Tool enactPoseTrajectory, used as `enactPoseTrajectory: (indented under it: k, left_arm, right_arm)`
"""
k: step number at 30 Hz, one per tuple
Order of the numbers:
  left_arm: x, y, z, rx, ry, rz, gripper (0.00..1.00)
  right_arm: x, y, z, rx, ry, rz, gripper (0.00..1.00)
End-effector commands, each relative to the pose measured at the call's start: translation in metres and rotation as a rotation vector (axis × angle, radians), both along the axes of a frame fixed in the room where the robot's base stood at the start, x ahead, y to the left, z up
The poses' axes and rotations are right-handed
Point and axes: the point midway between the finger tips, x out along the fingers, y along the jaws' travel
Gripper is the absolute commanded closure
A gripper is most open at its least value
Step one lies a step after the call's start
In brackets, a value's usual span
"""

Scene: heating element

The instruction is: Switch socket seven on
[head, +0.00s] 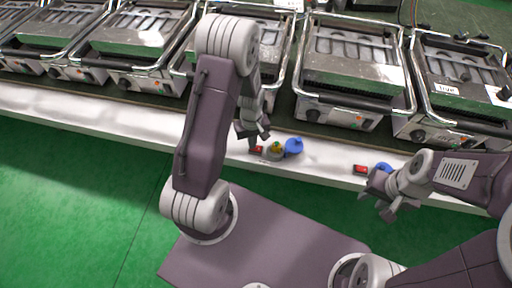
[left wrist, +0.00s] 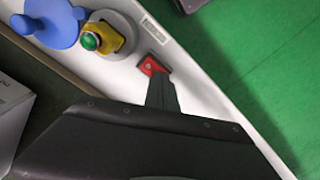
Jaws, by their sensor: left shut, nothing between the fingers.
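A red switch (head: 257,150) sits on the white ledge, and it also shows in the left wrist view (left wrist: 152,65). Beside it is a socket with a yellow and green piece (head: 276,147) and a blue cover (head: 293,146); these also show in the left wrist view as a yellow and green piece (left wrist: 96,39) and a blue cover (left wrist: 52,22). My left gripper (left wrist: 157,78) is shut and empty, its tip at the switch's edge; contact cannot be told. A second red switch (head: 360,169) is near my right gripper (head: 376,203), whose opening is unclear. No socket number is readable.
Several metal grill presses (head: 352,68) stand in a row behind the ledge (head: 325,159). Another blue cover (head: 382,167) is by the second switch. A small label (left wrist: 155,32) lies on the ledge. The green floor (head: 80,190) in front is clear.

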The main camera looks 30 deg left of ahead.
Motion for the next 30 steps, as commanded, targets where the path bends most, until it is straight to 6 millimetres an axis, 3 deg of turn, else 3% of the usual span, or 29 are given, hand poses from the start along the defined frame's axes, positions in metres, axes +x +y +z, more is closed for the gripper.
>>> enactPoseTrajectory:
  k: [11, 30]
  left_arm:
    - [0.000, 0.000, -0.003, 0.000, 0.000, 0.000, 1.00]
    - [0.000, 0.000, 0.059, 0.000, 0.000, 0.000, 1.00]
  right_arm:
    - [0.000, 0.000, -0.001, 0.000, 0.000, 0.000, 0.64]
    - [0.000, 0.000, 0.059, 0.000, 0.000, 0.000, 0.64]
